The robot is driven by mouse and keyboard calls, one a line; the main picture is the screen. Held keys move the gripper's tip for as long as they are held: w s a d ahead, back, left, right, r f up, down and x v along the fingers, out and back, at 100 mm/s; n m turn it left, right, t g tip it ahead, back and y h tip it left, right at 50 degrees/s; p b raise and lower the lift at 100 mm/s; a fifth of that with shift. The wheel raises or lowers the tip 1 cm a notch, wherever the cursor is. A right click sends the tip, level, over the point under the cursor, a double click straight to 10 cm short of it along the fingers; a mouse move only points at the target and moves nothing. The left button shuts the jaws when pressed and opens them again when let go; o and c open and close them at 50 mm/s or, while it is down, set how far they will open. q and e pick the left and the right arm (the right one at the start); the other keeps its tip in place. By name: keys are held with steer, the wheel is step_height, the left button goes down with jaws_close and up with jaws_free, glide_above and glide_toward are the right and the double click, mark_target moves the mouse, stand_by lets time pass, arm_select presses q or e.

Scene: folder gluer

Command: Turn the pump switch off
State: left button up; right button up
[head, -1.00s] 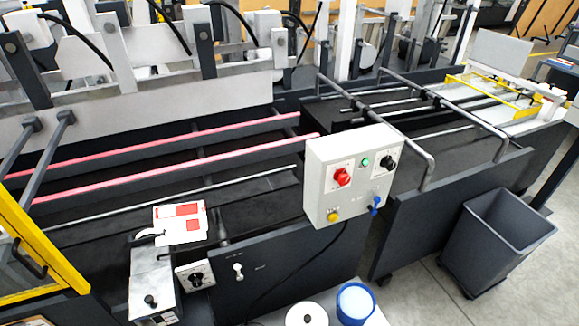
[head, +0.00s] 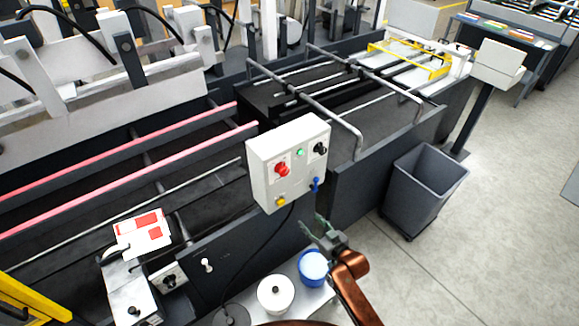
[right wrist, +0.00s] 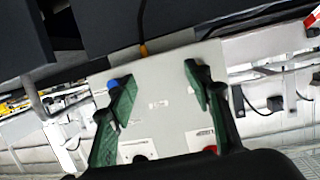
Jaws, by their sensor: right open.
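A light grey control box (head: 288,160) stands at the machine's front edge. It carries a red knob (head: 282,169), a green button (head: 300,152), a black knob (head: 320,148), a yellow button (head: 281,201) and a blue switch (head: 316,184). A small white toggle (head: 207,265) sits on the dark front panel. The labels are too small to read, so I cannot tell which is the pump switch. My right gripper (head: 313,228) is open and empty, below the box. In the right wrist view, its green fingers (right wrist: 159,74) frame the box face, with the blue switch (right wrist: 113,84) near the left finger.
A white pot (head: 276,294) and a blue-rimmed tub (head: 313,267) stand on a small shelf below the box, close to my right arm. A grey bin (head: 424,190) stands on the floor to the right. A black dial (head: 169,281) is left of the toggle.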

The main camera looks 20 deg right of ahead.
mark_target(286, 172)
steer(key=a+r+n+t+y+p, duration=0.2)
steer(key=a+r+t+y+p, duration=0.15)
steer(key=r, duration=1.85)
steer(key=shift+g+h, duration=0.45)
steer(key=x, duration=0.8)
steer(key=shift+w+a+f, duration=0.15)
steer(key=shift+a+f, duration=0.1)
steer(key=shift+a, duration=0.1)
arm_select(q)
step_height(286, 172, up, 5)
arm_select(e)
steer(key=shift+c, duration=0.2)
steer(key=c, duration=1.1)
arm_select(q)
steer(key=shift+w, duration=0.1)
arm_select(e)
steer(key=shift+o, duration=0.2)
